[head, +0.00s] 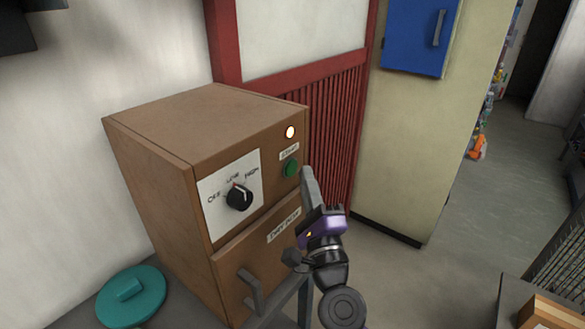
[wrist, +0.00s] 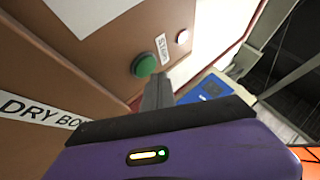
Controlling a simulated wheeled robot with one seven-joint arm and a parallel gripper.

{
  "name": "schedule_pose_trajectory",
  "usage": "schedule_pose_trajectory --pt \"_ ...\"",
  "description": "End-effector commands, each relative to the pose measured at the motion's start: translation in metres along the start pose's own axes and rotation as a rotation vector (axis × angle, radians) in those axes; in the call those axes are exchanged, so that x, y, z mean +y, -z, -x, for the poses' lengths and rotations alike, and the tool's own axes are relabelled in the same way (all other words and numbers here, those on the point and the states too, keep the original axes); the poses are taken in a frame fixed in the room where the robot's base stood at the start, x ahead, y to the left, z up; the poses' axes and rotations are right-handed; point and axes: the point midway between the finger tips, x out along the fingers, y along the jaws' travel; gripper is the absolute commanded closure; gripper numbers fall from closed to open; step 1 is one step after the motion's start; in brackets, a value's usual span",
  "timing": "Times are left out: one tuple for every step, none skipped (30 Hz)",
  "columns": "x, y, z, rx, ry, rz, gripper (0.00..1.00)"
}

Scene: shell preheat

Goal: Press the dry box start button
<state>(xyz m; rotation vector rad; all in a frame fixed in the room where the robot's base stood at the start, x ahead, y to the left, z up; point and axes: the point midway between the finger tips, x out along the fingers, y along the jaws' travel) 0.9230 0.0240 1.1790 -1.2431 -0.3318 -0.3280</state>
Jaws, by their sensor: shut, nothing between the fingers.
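The dry box (head: 150,150) is a brown wooden cabinet on the left in the head view. Its green start button (head: 291,168) is on the front's right side, under a START label. The button also shows in the wrist view (wrist: 144,65). A round lamp (head: 290,132) above it glows warm white. My gripper (head: 307,178) is shut and empty, with its fingers beside the button, just to its right in the head view. In the wrist view the fingertips are just below and right of the button. I cannot tell whether they touch it.
A black dial (head: 239,197) on a white plate points near LOW. The dry box door has a grey handle (head: 250,292). A teal lid (head: 132,296) lies at the lower left. A blue wall box (head: 415,35) hangs behind, and open floor (head: 470,200) lies to the right.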

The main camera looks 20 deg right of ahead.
Motion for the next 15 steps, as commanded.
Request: schedule_pose_trajectory --pt "0.0 0.0 0.001 0.0 0.0 0.0 1.0" --pt "-0.001 0.001 0.001 0.0 0.0 0.0 1.0" --pt "-0.002 0.002 0.003 0.0 0.0 0.0 1.0" --pt "-0.003 0.003 0.004 0.0 0.0 0.0 1.0" --pt "-0.005 0.005 0.006 0.001 0.001 0.0 1.0" --pt "-0.006 0.007 0.009 0.001 0.0 0.0 1.0" --pt "-0.008 0.008 0.011 0.001 0.0 0.0 1.0" --pt "-0.009 0.009 0.013 0.001 0.0 0.001 1.0" --pt "-0.011 0.011 0.015 0.001 0.0 0.001 1.0" --pt "-0.013 0.012 0.017 0.0 0.0 0.001 1.0" --pt "-0.014 0.013 0.019 0.0 -0.001 0.001 1.0" --pt "-0.015 0.015 0.022 0.0 -0.001 0.0 1.0" --pt "-0.017 0.017 0.024 0.0 0.0 0.0 1.0" --pt "-0.018 0.019 0.025 0.001 0.0 0.0 1.0" --pt "-0.02 0.021 0.028 0.002 0.0 0.0 1.0"
